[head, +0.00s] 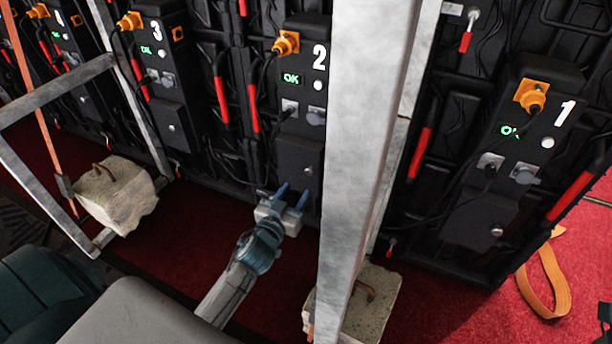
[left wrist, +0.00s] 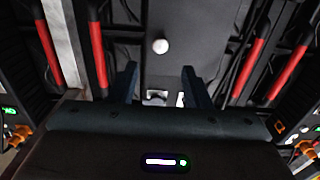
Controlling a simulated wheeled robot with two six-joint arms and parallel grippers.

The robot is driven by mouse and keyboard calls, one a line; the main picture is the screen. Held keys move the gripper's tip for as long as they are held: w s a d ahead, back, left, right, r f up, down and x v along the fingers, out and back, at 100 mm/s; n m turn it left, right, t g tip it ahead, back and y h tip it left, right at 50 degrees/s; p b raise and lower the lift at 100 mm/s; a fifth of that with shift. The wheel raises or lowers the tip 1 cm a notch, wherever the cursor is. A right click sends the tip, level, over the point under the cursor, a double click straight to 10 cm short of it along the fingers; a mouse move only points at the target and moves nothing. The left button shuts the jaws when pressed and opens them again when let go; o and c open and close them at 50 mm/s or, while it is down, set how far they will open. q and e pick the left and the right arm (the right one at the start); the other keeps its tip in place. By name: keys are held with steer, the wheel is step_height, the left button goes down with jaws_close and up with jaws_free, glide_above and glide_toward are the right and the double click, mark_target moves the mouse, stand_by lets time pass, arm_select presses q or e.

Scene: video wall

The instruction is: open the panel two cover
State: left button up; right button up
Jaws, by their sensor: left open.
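The panel two box (head: 318,85) is black, with a white "2" and a green "OK" light. Its dark cover (head: 298,152) is the flat plate low on the box, with a small round knob (head: 308,170); it looks closed. My left gripper (head: 292,194) is open and empty, just below the cover, fingers pointing up at it. In the left wrist view, the grey cover (left wrist: 190,32) with its pale knob (left wrist: 160,46) lies beyond and between the gripper's fingertips (left wrist: 160,78). I cannot tell whether a finger touches the cover.
A grey metal upright (head: 365,150) stands close to the right of panel two. Boxes marked 3 (head: 160,60) and 1 (head: 520,140) flank it. Concrete-like weights (head: 115,195) sit on the red carpet. Red-handled levers (head: 221,100) and cables line the wall. An orange strap (head: 552,275) lies at right.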

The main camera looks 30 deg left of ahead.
mark_target(308, 172)
arm_select(q)
steer(key=w, duration=0.5)
steer(key=w+p, duration=0.1)
steer(key=w, duration=0.1)
steer(key=shift+w+a, duration=0.2)
steer(key=shift+a, duration=0.05)
jaws_close()
